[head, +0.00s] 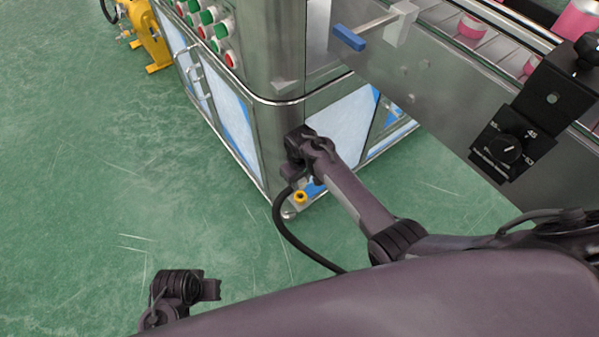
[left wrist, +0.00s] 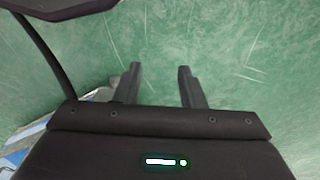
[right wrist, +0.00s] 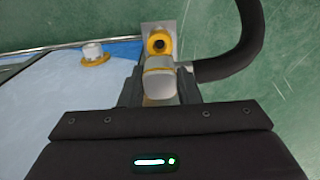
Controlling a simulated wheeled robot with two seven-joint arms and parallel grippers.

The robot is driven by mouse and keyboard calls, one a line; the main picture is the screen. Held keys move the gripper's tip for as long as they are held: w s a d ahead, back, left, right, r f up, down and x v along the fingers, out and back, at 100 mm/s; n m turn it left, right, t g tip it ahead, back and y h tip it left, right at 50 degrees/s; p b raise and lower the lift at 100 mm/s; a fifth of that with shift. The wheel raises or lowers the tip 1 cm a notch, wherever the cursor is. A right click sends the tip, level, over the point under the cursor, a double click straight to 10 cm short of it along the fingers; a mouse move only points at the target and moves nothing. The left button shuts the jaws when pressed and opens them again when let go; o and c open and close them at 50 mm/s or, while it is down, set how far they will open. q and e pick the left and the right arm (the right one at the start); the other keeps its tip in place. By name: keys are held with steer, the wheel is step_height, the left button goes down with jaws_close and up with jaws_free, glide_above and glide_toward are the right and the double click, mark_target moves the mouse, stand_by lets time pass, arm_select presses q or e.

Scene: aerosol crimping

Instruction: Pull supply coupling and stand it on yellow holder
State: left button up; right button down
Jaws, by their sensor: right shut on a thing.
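My right gripper (right wrist: 158,88) is shut on the supply coupling (right wrist: 158,64), a pale grey body with a yellow band. A black hose (right wrist: 235,52) runs from it to the right. Just beyond the coupling is a yellow ring with a dark centre (right wrist: 158,43) on a grey plate; I cannot tell whether the two touch. To the left, a white stub stands on a yellow flange (right wrist: 96,60), probably the yellow holder, apart from the coupling. In the head view, a yellow ring (head: 300,197) shows below my right gripper. My left gripper (left wrist: 160,78) is open and empty above the floor.
The steel machine cabinet (head: 232,105) with blue-edged panels stands beside my right gripper. A conveyor (head: 440,90) with pink items runs at upper right, with a black dial box (head: 505,148) in front. Green floor (head: 90,170) is clear at left.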

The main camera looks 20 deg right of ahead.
steer(key=shift+f+b, duration=0.55)
steer(key=shift+b, duration=0.05)
arm_select(q)
step_height(320, 180, up, 7)
steer(key=b, duration=0.1)
arm_select(e)
steer(key=shift+f, duration=0.5)
steer(key=shift+f+b, duration=0.35)
steer(key=shift+b, duration=0.2)
steer(key=shift+f+b, duration=0.75)
steer(key=shift+b, duration=0.1)
arm_select(q)
steer(key=shift+w+d+f+m+t+h+b, duration=0.1)
steer(key=shift+w+d+f+m+t+h, duration=0.2)
steer(key=shift+d, duration=0.4)
steer(key=shift+d+m+t+h+b, duration=0.15)
steer(key=shift+d+t, duration=0.2)
steer(key=shift+d, duration=0.4)
steer(key=shift+w+d+f+m+t+h+b, duration=0.15)
steer(key=shift+d+t, duration=0.2)
steer(key=shift+d, duration=0.35)
arm_select(e)
steer(key=shift+f, duration=0.7)
arm_select(q)
steer(key=shift+r+p, duration=0.8)
steer(key=shift+p, duration=0.1)
steer(key=shift+f, duration=0.1)
arm_select(e)
steer(key=shift+f, duration=0.35)
